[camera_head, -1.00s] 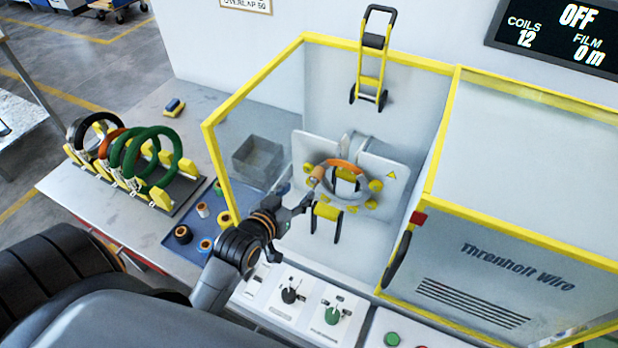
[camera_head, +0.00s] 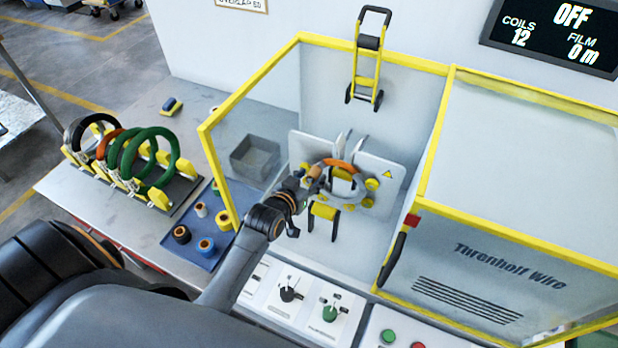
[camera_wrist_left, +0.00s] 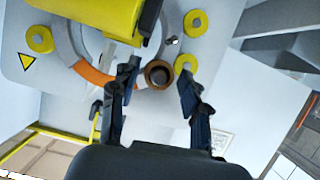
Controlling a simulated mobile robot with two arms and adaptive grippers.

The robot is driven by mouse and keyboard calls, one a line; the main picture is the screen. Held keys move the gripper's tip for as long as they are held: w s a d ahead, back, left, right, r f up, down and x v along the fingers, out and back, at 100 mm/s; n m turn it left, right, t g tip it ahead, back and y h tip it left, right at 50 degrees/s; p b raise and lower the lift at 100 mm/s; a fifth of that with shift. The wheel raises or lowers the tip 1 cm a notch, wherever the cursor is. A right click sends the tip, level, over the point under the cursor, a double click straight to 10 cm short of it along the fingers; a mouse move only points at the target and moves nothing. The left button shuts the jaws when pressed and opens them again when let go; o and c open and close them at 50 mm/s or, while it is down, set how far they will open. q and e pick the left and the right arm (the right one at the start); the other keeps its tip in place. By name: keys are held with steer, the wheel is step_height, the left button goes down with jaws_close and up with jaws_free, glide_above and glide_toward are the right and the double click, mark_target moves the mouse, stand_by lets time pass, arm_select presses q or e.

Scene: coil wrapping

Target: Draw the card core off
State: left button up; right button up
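The card core (camera_wrist_left: 158,74) shows in the left wrist view as a small brown ring with a dark hole, seen end-on in front of the wrapping machine's ring. In the head view a small brown piece (camera_head: 315,186) beside my gripper looks like the same core, partly hidden. My left gripper (camera_wrist_left: 160,84) is open, one finger on each side of the core. I see a gap at the right finger; contact at the left finger I cannot tell. In the head view the left gripper (camera_head: 304,178) is at the left side of the orange-and-grey ring (camera_head: 341,164). My right gripper is not in view.
Yellow rollers (camera_head: 372,185) surround the ring. A grey bin (camera_head: 254,154) and a blue tray (camera_head: 190,257) with several rolls lie left. Control levers (camera_head: 289,294) are below. A coil rack (camera_head: 178,193) stands far left.

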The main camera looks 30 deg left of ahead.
arm_select(q)
jaws_close()
steer(key=shift+c, duration=2)
jaws_free()
jaws_close()
steer(key=shift+s, duration=0.15)
steer(key=s+p, duration=0.3)
steer(key=s, duration=0.4)
steer(key=shift+d, duration=0.2)
